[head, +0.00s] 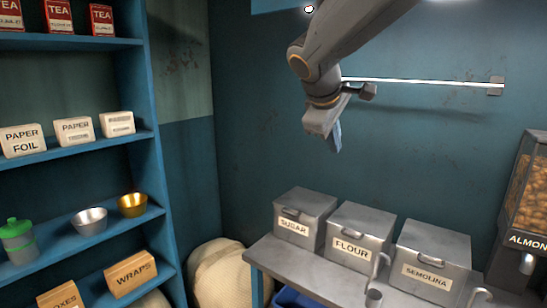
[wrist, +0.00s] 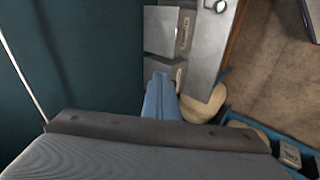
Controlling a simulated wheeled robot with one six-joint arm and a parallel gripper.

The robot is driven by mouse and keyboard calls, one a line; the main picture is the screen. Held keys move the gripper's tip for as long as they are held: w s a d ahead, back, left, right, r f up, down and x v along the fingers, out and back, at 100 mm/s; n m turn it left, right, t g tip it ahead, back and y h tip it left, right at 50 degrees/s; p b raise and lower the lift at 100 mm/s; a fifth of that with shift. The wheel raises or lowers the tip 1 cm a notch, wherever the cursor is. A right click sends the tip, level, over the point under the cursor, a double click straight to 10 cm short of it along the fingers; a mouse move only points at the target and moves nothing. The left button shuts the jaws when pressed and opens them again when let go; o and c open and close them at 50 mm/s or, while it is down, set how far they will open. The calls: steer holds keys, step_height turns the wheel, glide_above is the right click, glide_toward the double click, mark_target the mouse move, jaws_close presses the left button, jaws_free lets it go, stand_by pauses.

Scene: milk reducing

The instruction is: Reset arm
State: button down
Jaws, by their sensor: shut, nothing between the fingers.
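My gripper (head: 336,140) hangs from my grey arm in the upper middle of the head view, in front of the teal wall. Its blue fingers point down and are together, with nothing between them. In the wrist view the blue fingers (wrist: 160,98) also show close together, beyond the dark edge of my gripper body. The gripper is well above the metal counter and apart from everything on it.
Metal bins for sugar (head: 305,216), flour (head: 355,238) and semolina (head: 430,262) stand on a counter (head: 262,254). An almond dispenser (head: 530,190) is at right. A blue shelf (head: 70,168) fills the left. A wall rail (head: 430,83) runs behind my gripper. Sacks (head: 215,272) stand below.

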steer(key=s+d+f+m+g+y, duration=0.2)
steer(key=s+f+m, duration=0.3)
steer(key=s+f, duration=0.6)
steer(key=s+d+f+m+g+y, duration=0.1)
steer(key=s+f+m, duration=0.4)
steer(key=s+f, duration=0.7)
step_height(320, 180, down, 6)
steer(key=d+g, duration=0.1)
steer(key=g, duration=0.1)
steer(key=shift+s+d+g+y, duration=0.2)
steer(key=shift+d+g+y, duration=0.1)
steer(key=shift+g+y, duration=0.1)
steer(key=shift+r, duration=0.1)
